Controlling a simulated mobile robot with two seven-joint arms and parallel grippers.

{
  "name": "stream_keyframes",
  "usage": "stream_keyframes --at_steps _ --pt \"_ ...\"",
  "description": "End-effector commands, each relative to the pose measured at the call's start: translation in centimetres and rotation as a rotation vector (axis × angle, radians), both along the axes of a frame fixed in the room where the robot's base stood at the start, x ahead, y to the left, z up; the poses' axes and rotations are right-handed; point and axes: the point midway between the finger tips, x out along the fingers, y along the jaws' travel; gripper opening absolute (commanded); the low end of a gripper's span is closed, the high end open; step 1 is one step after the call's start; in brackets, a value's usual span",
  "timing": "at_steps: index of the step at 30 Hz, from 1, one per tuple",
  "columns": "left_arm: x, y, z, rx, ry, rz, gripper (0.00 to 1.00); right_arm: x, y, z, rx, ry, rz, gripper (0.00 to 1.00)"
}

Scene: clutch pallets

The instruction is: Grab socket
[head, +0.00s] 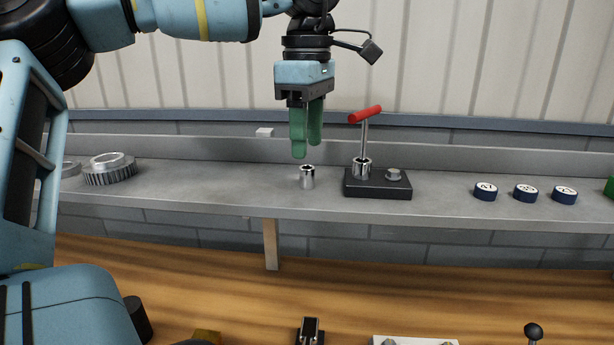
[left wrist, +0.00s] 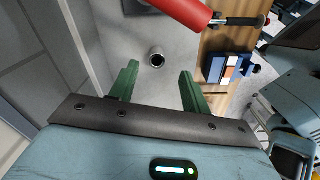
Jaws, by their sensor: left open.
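A small silver socket (head: 307,177) stands upright on the grey shelf (head: 240,188). In the left wrist view the socket (left wrist: 156,58) shows its dark round opening, ahead of and between the fingers. My left gripper (head: 305,150) has green fingers pointing down and hangs just above the socket, apart from it. In the left wrist view my left gripper (left wrist: 158,75) is open and empty. Another silver socket (head: 361,168) sits on a black block (head: 376,189) under a red-handled T-tool (head: 365,114). The red handle also shows in the left wrist view (left wrist: 185,12). My right gripper is not in view.
A metal gear (head: 109,170) lies at the shelf's left. Several dark blue round pieces (head: 525,193) stand at its right. A small white block (head: 264,132) is at the back. The red handle rises close to the right of my gripper. A wooden bench (head: 200,270) lies below.

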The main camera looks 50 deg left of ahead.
Motion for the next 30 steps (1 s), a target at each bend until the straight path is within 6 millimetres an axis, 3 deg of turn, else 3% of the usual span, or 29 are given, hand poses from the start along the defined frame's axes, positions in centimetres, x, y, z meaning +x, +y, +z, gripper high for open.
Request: stream_keyframes --at_steps 5,15,23,30 --pt "0.1 0.1 -0.8 -0.001 0.0 0.0 0.47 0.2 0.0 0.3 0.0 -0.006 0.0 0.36" --pt "0.3 0.3 -4.8 -0.001 -0.002 -0.001 0.47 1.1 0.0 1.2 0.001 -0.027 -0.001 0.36" --pt "0.3 0.3 -5.2 0.0 -0.001 0.0 0.47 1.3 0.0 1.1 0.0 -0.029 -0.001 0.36" --pt "0.3 0.3 -5.1 0.0 -0.001 0.0 0.17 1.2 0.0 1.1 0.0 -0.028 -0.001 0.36"
